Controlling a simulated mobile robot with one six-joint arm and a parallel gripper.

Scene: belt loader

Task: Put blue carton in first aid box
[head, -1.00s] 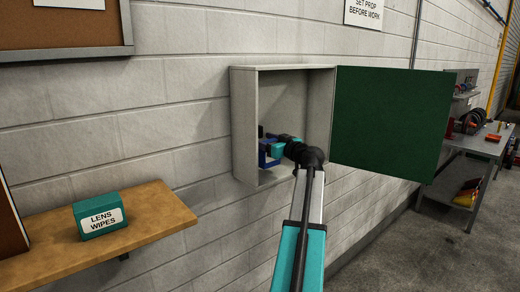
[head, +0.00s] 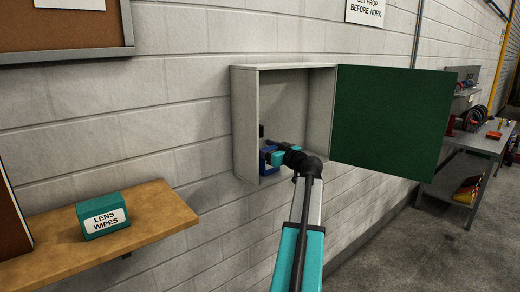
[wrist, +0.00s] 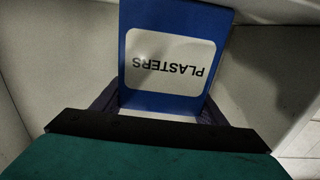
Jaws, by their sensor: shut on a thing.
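The first aid box (head: 243,125) is a grey wall cabinet with its green door (head: 392,122) swung open to the right. My gripper (head: 270,156) reaches inside, low in the box. It is shut on the blue carton (head: 266,165), which is mostly hidden behind the gripper in the head view. In the wrist view the blue carton (wrist: 178,98) shows a white label reading PLASTERS, upside down, between the fingers (wrist: 155,105). Pale box walls surround it there. I cannot tell whether the carton touches the box floor.
A wooden shelf (head: 160,212) at the left holds a teal LENS WIPES carton (head: 103,215). A noticeboard (head: 60,35) hangs above it. A workbench (head: 470,145) with tools stands at the far right. The upper part of the box looks empty.

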